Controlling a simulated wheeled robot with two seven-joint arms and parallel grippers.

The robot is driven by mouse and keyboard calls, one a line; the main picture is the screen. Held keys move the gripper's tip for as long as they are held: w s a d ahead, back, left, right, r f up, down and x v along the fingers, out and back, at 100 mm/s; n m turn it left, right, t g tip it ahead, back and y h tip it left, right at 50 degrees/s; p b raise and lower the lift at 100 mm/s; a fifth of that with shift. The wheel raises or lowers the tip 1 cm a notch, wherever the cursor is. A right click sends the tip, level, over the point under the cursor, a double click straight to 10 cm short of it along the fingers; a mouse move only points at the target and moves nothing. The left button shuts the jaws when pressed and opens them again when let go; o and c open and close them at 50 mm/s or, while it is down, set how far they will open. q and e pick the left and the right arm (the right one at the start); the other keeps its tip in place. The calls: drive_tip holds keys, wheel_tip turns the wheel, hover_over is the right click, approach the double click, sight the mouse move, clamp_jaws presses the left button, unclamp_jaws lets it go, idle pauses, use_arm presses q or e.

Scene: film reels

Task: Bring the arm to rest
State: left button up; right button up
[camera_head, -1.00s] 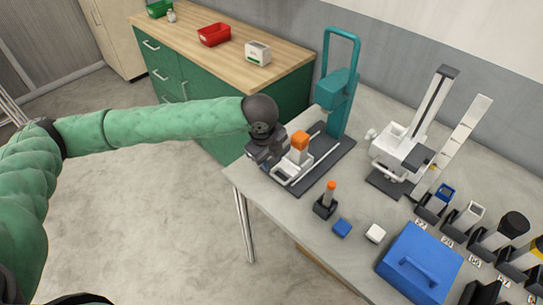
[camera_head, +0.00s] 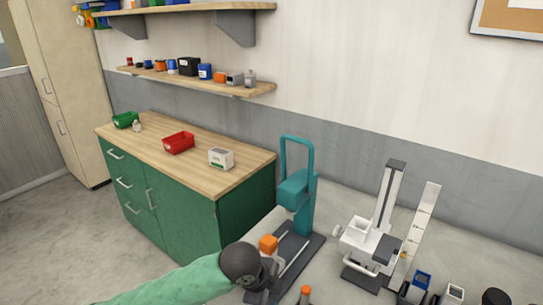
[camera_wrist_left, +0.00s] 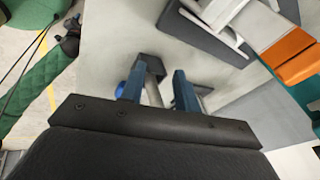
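My left gripper (camera_head: 262,292) is low in the head view, its fingers hardly visible there, beside the teal press (camera_head: 297,190) with its orange block (camera_head: 268,245). In the left wrist view, the two blue fingers of my left gripper (camera_wrist_left: 158,92) stand apart with bare grey table showing between them; nothing is held. The orange block also shows in the left wrist view (camera_wrist_left: 295,55), to the right of the fingers and clear of them. My right gripper is in neither view.
An orange-topped tool (camera_head: 305,294) stands near my left gripper. A white stand (camera_head: 372,245) is farther right on the table. A green cabinet (camera_head: 180,225) carries a red bin (camera_head: 178,142), a green bin (camera_head: 125,119) and a white box (camera_head: 221,158).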

use_arm(q)
drive_tip(key=s+n, duration=0.1)
drive_tip(key=s+f+n, duration=0.1)
drive_tip(key=n, duration=0.1)
drive_tip(key=s+n+t+h, duration=0.1)
drive_tip(key=n, duration=0.1)
drive_tip(key=shift+s+d+f, duration=0.2)
drive_tip(key=shift+d+f, duration=0.05)
drive_tip(key=s+a+f+n+y, duration=0.3)
drive_tip(key=s+a+f+n, duration=0.4)
drive_tip(key=a, duration=0.4)
drive_tip(key=s+a+f+n+y, duration=0.2)
drive_tip(key=s+a+f+n, duration=0.5)
drive_tip(key=s+a, duration=0.4)
drive_tip(key=w+d+f+g, duration=0.1)
drive_tip(key=w+f, duration=0.2)
drive_tip(key=f, duration=1.8)
drive_tip(key=s+f, duration=0.4)
drive_tip(key=f, duration=0.8)
drive_tip(key=s+f, duration=0.3)
drive_tip(key=f, duration=0.9)
drive_tip(key=shift+s+d+f+n+g, duration=0.15)
drive_tip(key=shift+s+d+n+g, duration=0.15)
drive_tip(key=shift+s+d+g, duration=0.1)
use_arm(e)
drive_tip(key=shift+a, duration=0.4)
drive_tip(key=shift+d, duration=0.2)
